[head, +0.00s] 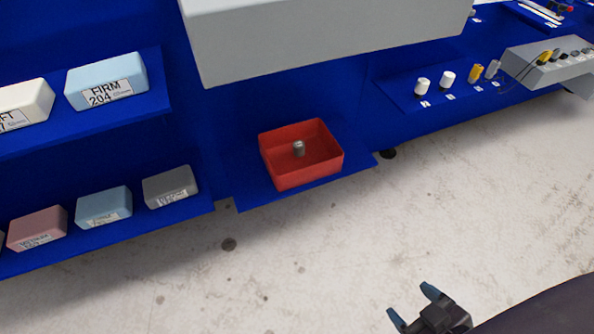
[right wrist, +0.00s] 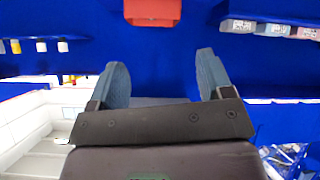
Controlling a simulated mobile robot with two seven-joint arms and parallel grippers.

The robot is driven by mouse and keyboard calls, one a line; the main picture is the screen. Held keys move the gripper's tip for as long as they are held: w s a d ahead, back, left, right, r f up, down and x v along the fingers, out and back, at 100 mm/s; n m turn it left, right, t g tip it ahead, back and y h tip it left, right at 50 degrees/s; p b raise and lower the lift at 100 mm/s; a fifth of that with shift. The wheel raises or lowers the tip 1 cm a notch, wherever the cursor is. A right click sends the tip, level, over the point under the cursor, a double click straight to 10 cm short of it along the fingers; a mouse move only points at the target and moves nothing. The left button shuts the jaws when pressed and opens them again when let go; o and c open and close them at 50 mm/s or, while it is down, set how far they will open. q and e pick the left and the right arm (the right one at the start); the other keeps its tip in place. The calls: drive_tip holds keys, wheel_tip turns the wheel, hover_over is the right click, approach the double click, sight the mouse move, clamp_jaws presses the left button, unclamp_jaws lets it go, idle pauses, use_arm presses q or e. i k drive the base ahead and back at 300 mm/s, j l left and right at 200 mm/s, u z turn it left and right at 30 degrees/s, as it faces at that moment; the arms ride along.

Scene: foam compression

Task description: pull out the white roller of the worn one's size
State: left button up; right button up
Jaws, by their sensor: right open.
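Two white rollers stand upright on the blue shelf (head: 400,92) at the right of the head view: the left one (head: 422,87) and the right one (head: 447,79), each with a small label in front. A yellow roller (head: 476,72) and a grey one (head: 492,69) stand to their right. A small grey cylinder (head: 298,149), perhaps the worn roller, stands in a red bin (head: 327,171). The rollers' sizes cannot be compared surely. My right gripper (head: 410,304) is open and empty, low over the floor, well away from the rollers. My left gripper is out of view.
A grey box (head: 545,67) with several small parts stands right of the rollers. A large grey housing (head: 330,40) overhangs the red bin. Foam blocks, such as a blue one (head: 107,82), line shelves at left. The floor (head: 300,265) before the shelves is clear.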

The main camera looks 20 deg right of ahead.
sight(448, 77)
drive_tip(key=k, duration=0.2)
drive_tip(key=z, duration=1.35)
drive_tip(key=i+l+u, duration=0.4)
drive_tip(key=i, duration=0.3)
drive_tip(key=i+l+u, duration=0.35)
drive_tip(key=i+l, duration=0.25)
drive_tip(key=l, duration=0.2)
